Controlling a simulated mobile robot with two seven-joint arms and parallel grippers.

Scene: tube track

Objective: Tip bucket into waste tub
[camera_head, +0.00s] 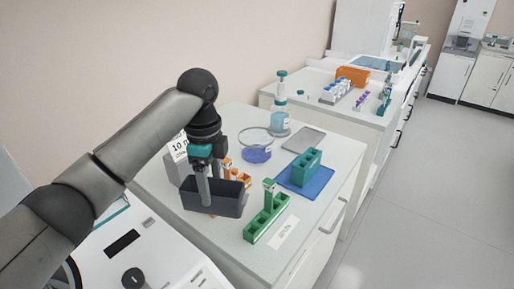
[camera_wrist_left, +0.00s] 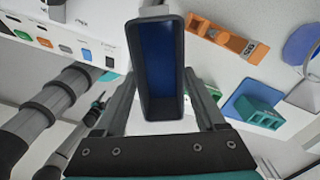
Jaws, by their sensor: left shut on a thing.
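My left gripper (camera_head: 208,188) points down and is shut on a dark grey rectangular bucket (camera_head: 231,200), a finger against its near wall. The bucket looks about level and upright, above the near part of the white bench. In the left wrist view the bucket (camera_wrist_left: 161,70) lies between the fingers of the left gripper (camera_wrist_left: 160,95), its inside dark blue; I cannot make out any contents. No thing is clearly marked as the waste tub. A round clear bowl with blue in it (camera_head: 257,153) stands behind and right of the bucket. My right gripper is not in view.
An orange rack (camera_head: 240,177) stands close behind the bucket. A green rack (camera_head: 266,222), a blue mat (camera_head: 318,181) with a teal block (camera_head: 306,165), a grey tray (camera_head: 305,139) and a bottle (camera_head: 279,122) stand to the right. A white machine (camera_head: 150,250) is front left.

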